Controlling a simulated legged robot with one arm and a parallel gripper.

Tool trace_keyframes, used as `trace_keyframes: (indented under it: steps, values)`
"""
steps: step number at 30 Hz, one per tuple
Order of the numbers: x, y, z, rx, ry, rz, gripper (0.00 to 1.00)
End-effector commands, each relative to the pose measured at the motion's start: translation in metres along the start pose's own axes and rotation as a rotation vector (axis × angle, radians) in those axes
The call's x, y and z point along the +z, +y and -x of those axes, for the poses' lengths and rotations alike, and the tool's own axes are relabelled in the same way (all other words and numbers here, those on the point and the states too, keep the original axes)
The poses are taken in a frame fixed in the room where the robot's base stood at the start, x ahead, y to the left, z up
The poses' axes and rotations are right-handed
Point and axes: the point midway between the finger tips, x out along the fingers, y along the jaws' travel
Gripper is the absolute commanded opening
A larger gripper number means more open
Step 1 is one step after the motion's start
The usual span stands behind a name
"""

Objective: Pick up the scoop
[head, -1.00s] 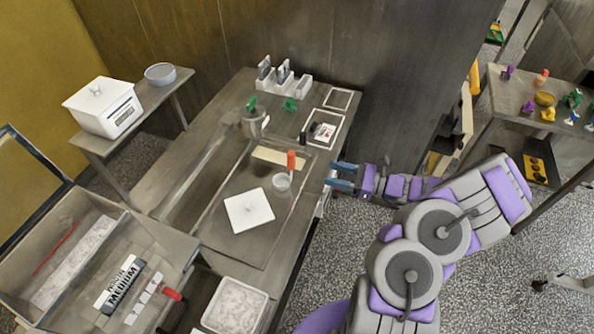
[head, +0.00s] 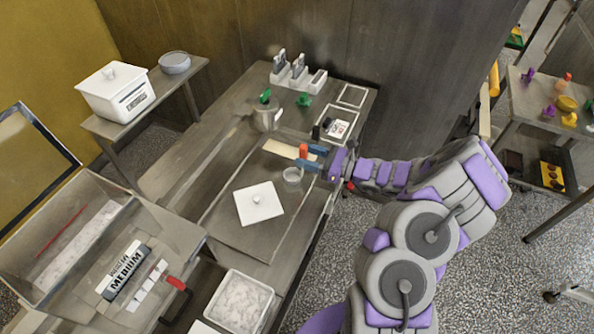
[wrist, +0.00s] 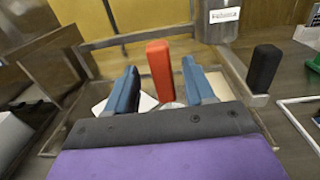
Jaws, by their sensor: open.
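The scoop shows as an upright red-orange handle (head: 303,151) over a small clear cup (head: 292,175) on the worktable. In the wrist view the handle (wrist: 160,68) stands between the two blue fingers, with a visible gap on each side. My gripper (head: 301,157) is open, its fingertips around the handle from the right side. It also shows in the wrist view (wrist: 161,88). I cannot tell whether the handle and cup are one piece.
A white square lid (head: 258,204) lies left of the cup. A metal pot (head: 267,118) and green items (head: 304,99) stand behind. A black upright handle (wrist: 265,68) is close on the right in the wrist view. A white tub (head: 240,302) is at the front.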

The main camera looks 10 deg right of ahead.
Motion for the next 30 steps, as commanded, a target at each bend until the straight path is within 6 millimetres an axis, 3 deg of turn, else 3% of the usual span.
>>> trace_keyframes:
  steps: [9,18,30]
  values:
    - [0.003,-0.004,-0.041,0.002,0.003,0.000,0.53]
    - [0.004,-0.004,-0.044,0.000,0.001,0.000,0.52]
    - [0.004,-0.004,-0.043,0.000,0.001,0.000,0.14]
